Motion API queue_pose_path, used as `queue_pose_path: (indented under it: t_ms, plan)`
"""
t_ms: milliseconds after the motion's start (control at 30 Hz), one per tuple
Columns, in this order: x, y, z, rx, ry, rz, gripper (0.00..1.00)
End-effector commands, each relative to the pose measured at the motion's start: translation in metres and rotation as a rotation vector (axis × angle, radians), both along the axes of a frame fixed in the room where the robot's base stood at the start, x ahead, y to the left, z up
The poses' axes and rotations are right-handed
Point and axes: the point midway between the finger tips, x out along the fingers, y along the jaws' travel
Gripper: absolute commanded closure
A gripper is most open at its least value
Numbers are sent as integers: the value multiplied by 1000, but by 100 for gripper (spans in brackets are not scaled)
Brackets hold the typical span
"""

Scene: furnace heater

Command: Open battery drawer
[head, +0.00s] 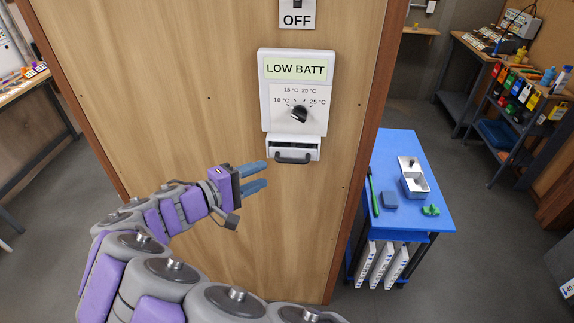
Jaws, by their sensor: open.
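A white thermostat (297,98) with the words "LOW BATT" on its display (295,68) and a black dial (299,114) is fixed to a wooden panel. The battery drawer (306,148) is at its bottom edge. A dark handle (293,159) curves along the drawer's front. The drawer front seems to stand out a little, with a dark gap above it; I cannot tell how far. My gripper (267,176) is open, with two blue fingers pointing right. It is just left of and below the handle, apart from it in the picture, and appears empty.
A switch marked "OFF" (297,12) is above the thermostat. A blue table (417,151) stands right of the panel, bearing a metal box (414,185), a green tool (374,193) and small items. Shelves (520,95) stand at far right. The panel around the drawer is clear.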

Motion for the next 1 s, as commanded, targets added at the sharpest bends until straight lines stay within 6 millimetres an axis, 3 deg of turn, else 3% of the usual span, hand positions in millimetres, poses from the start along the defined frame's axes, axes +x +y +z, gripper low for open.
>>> queue_pose_path:
  t_ms: [500,967,1000]
  plan:
    - [59,-64,-15,-2,1,-2,60]
    - [67,-71,-15,-3,0,1,60]
    - [67,-71,-15,-3,0,1,64]
